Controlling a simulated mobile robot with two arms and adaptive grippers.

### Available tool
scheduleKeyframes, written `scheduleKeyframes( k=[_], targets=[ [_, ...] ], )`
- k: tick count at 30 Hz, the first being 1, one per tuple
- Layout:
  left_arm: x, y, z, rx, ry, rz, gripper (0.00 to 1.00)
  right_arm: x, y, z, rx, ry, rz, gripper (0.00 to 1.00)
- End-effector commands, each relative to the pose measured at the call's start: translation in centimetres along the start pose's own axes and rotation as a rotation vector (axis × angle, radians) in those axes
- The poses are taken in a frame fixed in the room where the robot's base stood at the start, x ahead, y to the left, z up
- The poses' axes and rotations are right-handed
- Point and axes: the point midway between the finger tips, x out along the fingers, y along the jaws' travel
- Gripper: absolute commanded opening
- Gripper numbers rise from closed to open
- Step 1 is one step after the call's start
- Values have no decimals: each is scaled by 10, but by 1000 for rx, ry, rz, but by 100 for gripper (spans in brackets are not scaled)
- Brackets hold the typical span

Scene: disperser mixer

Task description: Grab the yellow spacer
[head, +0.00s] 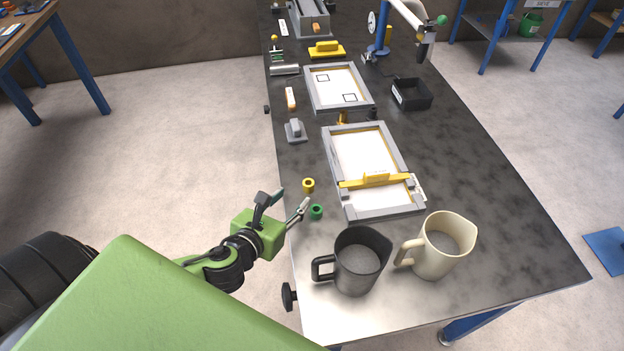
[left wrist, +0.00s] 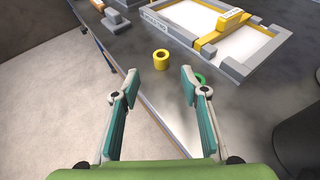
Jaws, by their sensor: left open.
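The yellow spacer (head: 308,185) is a small ring standing on the dark tabletop near its left edge, left of the near framed tray. It also shows in the left wrist view (left wrist: 161,60), ahead of and between my fingertips. My left gripper (head: 287,201) is open and empty at the table's left edge, short of the yellow spacer and not touching it. In the left wrist view its two fingers (left wrist: 160,78) are spread wide. A green spacer (head: 316,211) sits just in front of the yellow one, partly hidden behind the right finger in the left wrist view (left wrist: 199,79).
A dark mug (head: 358,268) and a cream mug (head: 440,248) stand at the near end. The framed tray (head: 383,209) with a yellow bar lies right of the spacers. A grey block (head: 295,131) sits farther back along the left edge.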

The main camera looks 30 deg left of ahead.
Motion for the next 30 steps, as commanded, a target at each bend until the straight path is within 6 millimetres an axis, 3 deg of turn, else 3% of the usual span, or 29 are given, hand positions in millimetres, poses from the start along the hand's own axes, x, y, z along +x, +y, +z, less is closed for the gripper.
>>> scheduleKeyframes(
  k=[6,10,16,21,30],
  targets=[
    [44,0,2,-3,-2,2,41,-6,-11,36,2,-49,-13,40],
    [59,0,1,-3,-2,0,41,-8,-14,53,2,-76,-17,40],
    [73,-1,1,-3,0,0,41,-9,-12,39,2,-56,-14,40],
    [98,-2,1,-4,-1,1,41,-12,-9,20,2,-28,-11,40],
    [116,-3,0,-3,1,-2,41,-12,-6,25,0,-35,-7,40]
  ],
)
